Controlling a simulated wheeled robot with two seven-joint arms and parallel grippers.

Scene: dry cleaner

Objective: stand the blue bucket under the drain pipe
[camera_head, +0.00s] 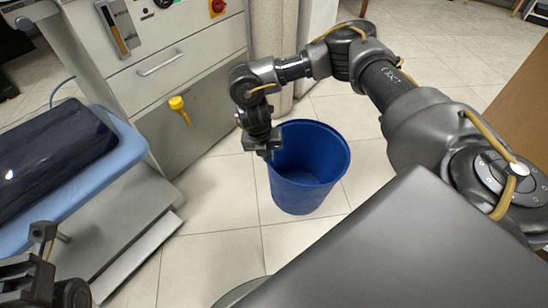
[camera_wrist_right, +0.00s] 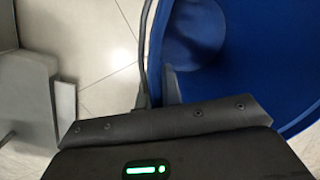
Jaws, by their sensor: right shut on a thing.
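The blue bucket (camera_head: 308,180) is upright, in the middle of the head view. My right gripper (camera_head: 270,155) is shut on the left part of its rim. In the right wrist view the bucket (camera_wrist_right: 240,50) fills the right side, with the rim between the fingers (camera_wrist_right: 157,88). I cannot tell whether its base touches the floor. A short yellow pipe with a knob (camera_head: 178,106), which looks like the drain pipe, sticks out of the grey machine front, left of and apart from the bucket. My left gripper (camera_head: 40,240) shows only partly at the lower left; its jaw state is unclear.
The grey machine (camera_head: 205,80) has a drawer handle and a red knob. A blue-padded board (camera_head: 125,150) with dark folded cloth (camera_head: 50,150) juts out at left, above a low grey ledge (camera_head: 140,255). Tiled floor (camera_head: 215,195) below the yellow pipe is clear. A brown panel stands at right.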

